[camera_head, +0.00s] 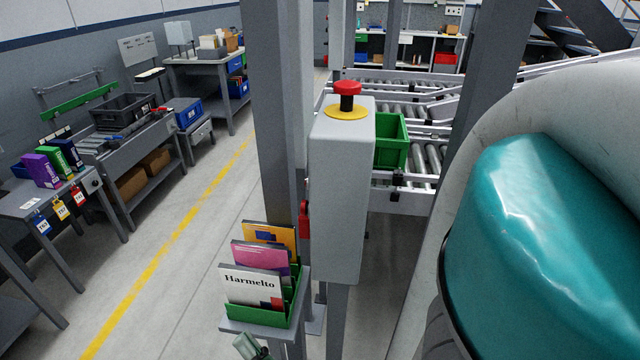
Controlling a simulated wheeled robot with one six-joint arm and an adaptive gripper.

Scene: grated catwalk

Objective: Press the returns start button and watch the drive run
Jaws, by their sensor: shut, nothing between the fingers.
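A grey control box (340,200) stands on a post in the middle of the view. A red mushroom button (347,88) on a yellow disc (348,112) sits on its top. A small red part (304,220) shows at the box's left side; what it is I cannot tell. No button marked as returns start can be made out. A roller conveyor (432,158) runs behind the box, with a green crate (391,140) on it, partly hidden by the box. My gripper is not in view; my teal and white arm fills the right side.
A green rack (260,315) of booklets is in front of the box, near a grey column (275,120). Workbenches (125,150) with bins line the left wall. A yellow floor line (170,245) crosses clear floor. Stairs (575,30) rise at the back right.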

